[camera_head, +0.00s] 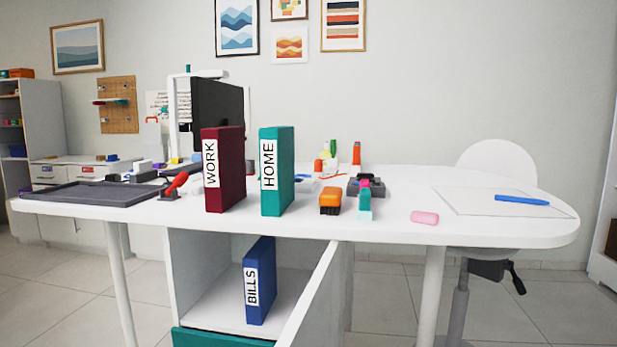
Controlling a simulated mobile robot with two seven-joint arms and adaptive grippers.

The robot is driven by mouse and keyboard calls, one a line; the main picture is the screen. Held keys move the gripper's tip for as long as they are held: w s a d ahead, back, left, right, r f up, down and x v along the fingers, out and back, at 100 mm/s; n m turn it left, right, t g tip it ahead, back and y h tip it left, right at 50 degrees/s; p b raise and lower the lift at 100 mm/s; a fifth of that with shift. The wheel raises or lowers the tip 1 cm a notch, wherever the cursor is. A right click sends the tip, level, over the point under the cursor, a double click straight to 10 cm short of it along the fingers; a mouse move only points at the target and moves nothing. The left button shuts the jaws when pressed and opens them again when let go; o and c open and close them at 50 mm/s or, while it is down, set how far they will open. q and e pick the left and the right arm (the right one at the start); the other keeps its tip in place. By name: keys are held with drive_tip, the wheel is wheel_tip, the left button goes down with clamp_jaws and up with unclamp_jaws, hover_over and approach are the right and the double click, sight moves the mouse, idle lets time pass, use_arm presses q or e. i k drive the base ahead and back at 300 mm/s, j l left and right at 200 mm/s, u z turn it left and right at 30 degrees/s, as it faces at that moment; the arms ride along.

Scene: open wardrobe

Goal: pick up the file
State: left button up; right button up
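Three files are in the head view. A dark red file labelled WORK (229,172) and a teal file labelled HOME (281,172) stand upright side by side on the white desk, with a gap between them. A blue file labelled BILLS (264,283) stands upright inside the open white cabinet (200,285) under the desk. Neither of my grippers shows in this view.
The white desk (370,226) also carries a dark tray (95,193), an orange and black item (330,201), a pink eraser (424,217) and a blue item (521,200) on paper. The open cabinet door (311,295) juts forward. A white chair (497,162) stands behind.

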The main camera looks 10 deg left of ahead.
sight(276, 148)
drive_tip(key=j+z, duration=1.55)
drive_tip(key=j, duration=0.2)
drive_tip(key=k, duration=0.05)
